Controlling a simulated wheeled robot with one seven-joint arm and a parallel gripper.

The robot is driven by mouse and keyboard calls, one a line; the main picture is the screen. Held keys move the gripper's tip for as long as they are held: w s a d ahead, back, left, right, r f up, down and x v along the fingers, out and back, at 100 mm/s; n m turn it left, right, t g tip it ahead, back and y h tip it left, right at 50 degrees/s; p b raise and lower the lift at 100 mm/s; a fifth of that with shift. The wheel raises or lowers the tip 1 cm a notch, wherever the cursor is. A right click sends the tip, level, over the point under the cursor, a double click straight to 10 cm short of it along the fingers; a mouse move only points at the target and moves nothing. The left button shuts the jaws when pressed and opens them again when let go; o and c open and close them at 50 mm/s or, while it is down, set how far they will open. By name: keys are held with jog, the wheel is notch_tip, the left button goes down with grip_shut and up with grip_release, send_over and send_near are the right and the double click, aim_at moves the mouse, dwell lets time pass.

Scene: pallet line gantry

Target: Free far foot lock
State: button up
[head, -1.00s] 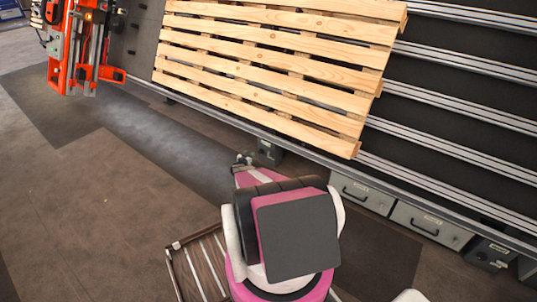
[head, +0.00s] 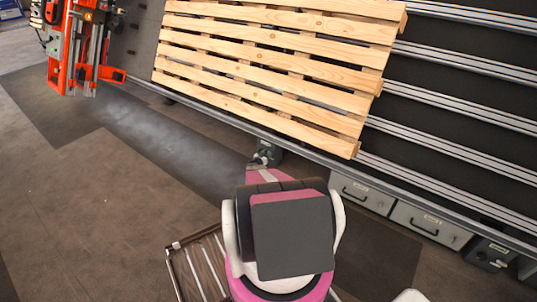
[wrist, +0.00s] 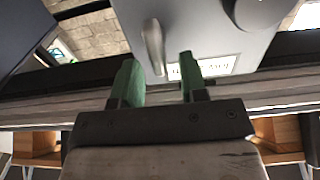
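A foot lock, a grey box, sits under the front rail of the line (head: 271,151) in the head view, partly hidden by my arm. In the wrist view its grey face (wrist: 205,35) fills the upper middle, with a pale lever (wrist: 153,47), a round knob (wrist: 258,10) and a white label (wrist: 215,66). My gripper (wrist: 159,68) has two green fingers spread apart and nothing held between them. The lever's end lies just ahead of the gap, nearer the left finger; I cannot tell whether they touch. In the head view my gripper (head: 263,158) is small, right at the box.
A wooden pallet (head: 275,60) lies on the rails above the box. Grey drawers (head: 362,193) and another dark box (head: 489,254) are under the rail to the right. An orange machine (head: 85,45) stands far left. The floor at left is clear.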

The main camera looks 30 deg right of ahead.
jog(key=shift+x, duration=1)
jog(key=shift+a, duration=0.1)
grip_shut()
